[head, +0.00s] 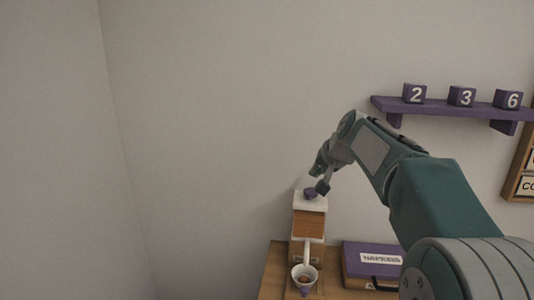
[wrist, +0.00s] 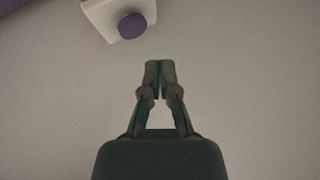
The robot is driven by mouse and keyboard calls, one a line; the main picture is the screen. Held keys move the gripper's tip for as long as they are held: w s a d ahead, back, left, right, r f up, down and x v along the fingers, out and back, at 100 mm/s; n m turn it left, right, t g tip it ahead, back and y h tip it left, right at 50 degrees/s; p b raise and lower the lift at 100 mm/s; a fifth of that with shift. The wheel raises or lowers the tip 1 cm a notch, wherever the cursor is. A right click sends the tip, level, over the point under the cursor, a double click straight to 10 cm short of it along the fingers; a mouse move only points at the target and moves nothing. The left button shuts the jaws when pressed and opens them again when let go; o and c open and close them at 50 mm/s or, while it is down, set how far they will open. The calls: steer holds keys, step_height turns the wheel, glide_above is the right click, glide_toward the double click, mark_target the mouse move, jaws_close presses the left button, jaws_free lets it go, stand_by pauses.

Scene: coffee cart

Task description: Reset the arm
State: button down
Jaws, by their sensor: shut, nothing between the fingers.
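My gripper (head: 322,186) is at the end of my raised arm, above and slightly right of a coffee machine with a white top and wooden front (head: 309,224). The purple knob (head: 311,194) on the machine's top is just below and left of the fingertips in the head view. In the wrist view my gripper (wrist: 159,66) has its fingertips together with nothing between them. The white top (wrist: 98,12) and purple knob (wrist: 132,26) show there beyond the fingertips, apart from them.
A white cup-like holder with brown content (head: 304,272) is at the machine's front. A purple napkins box (head: 372,252) stands to the right on the wooden counter (head: 273,268). A purple shelf (head: 450,107) with numbered blocks is on the wall. The left side is clear.

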steer(key=s+f+n+g+h, duration=0.1)
steer(key=s+f+n+h, duration=0.15)
steer(key=s, duration=1.95)
steer(key=s+f, duration=0.5)
steer(key=s, duration=0.3)
steer(key=s+f+g, duration=0.1)
steer(key=s+f, duration=0.4)
steer(key=s, duration=0.2)
steer(key=shift+s+d+n+h, duration=0.3)
steer(key=shift+s+n+h, duration=0.05)
steer(key=shift+n, duration=0.1)
